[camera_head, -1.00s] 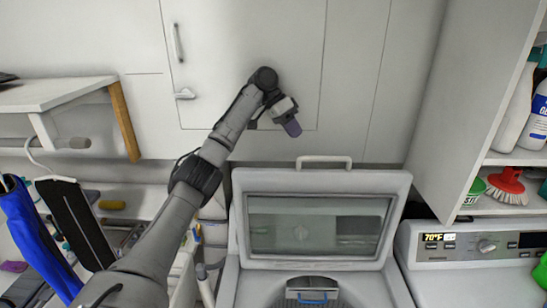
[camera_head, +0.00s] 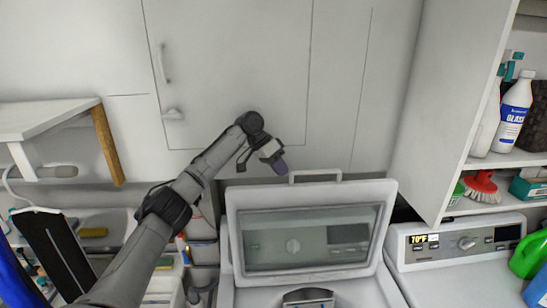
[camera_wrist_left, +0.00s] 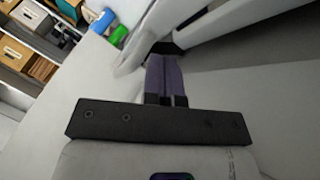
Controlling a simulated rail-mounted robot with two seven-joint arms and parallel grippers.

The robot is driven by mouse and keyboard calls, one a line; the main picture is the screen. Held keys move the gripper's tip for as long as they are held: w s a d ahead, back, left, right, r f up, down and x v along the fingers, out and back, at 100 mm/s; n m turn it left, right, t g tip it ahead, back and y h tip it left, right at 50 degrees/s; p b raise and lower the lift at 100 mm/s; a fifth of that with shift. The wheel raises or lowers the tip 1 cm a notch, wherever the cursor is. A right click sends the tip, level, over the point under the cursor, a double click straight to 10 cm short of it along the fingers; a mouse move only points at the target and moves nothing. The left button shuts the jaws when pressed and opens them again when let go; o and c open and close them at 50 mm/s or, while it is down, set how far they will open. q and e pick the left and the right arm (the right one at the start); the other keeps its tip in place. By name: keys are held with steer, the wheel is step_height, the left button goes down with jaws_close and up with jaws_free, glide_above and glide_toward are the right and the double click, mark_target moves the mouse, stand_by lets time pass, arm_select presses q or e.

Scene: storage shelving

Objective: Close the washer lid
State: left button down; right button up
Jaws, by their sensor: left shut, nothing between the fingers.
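The washer lid (camera_head: 306,274) stands raised at the back of the washer, with a dark glass window (camera_head: 300,240) and a handle (camera_head: 315,174) on its top edge. My left gripper (camera_head: 281,168) is at the lid's top edge, just left of the handle in the head view. Whether it touches the lid cannot be told. Its purple fingers (camera_wrist_left: 163,80) are together and empty in the left wrist view, close to a pale bar-like part. The washer opening (camera_head: 308,298) shows only partly at the bottom edge. My right gripper is not in view.
White cabinets (camera_head: 235,60) fill the wall behind. A dryer (camera_head: 470,275) with a control panel stands at the right, below a shelf of bottles (camera_head: 512,112).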

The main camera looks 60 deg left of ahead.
arm_select(q)
steer(key=shift+x, duration=0.85)
